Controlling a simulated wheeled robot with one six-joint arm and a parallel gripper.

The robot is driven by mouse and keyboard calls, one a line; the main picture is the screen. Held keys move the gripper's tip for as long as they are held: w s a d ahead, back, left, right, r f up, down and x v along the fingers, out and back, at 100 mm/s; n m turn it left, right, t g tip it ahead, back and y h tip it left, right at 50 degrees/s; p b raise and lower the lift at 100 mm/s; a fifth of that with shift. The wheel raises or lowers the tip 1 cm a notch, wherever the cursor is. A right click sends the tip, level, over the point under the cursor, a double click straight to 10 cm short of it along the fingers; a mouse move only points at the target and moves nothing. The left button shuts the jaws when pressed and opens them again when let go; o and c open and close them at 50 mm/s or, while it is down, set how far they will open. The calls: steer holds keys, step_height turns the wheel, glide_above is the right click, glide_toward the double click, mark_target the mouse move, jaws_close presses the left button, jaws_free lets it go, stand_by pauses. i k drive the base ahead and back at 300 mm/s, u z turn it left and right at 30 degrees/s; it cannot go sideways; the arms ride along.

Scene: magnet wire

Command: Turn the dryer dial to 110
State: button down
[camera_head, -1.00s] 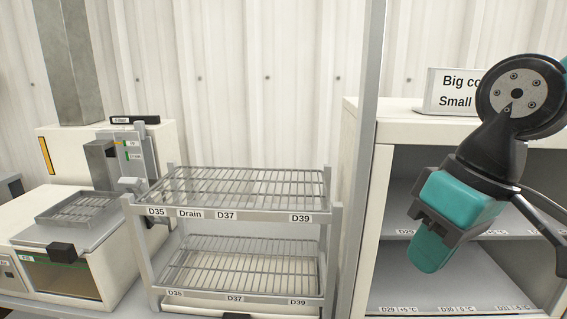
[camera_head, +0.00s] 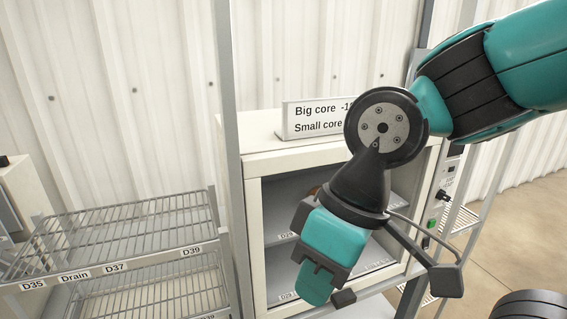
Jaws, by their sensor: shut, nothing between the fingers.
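My gripper (camera_head: 320,278), teal and dark grey, is shut and empty. It hangs in front of the open cabinet (camera_head: 258,157) and covers much of its inside. Right of the cabinet, partly behind my arm, is a narrow upright control panel (camera_head: 446,182) with a small black knob (camera_head: 441,195) and a green button (camera_head: 431,223). Whether this knob is the dryer dial cannot be told. Its markings and setting are too small to read. My gripper is left of the panel and apart from it.
A sign (camera_head: 305,116) reading "Big core" and "Small core" stands on the cabinet. A wire rack (camera_head: 130,230) labelled D35, Drain, D37, D39 stands at left. A metal post (camera_head: 229,150) rises between them. Open floor (camera_head: 515,240) shows at right.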

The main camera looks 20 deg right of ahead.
mark_target(441, 195)
steer(key=z, duration=1.2)
steer(key=k, duration=0.65)
steer(key=z, duration=0.65)
steer(key=i, duration=0.45)
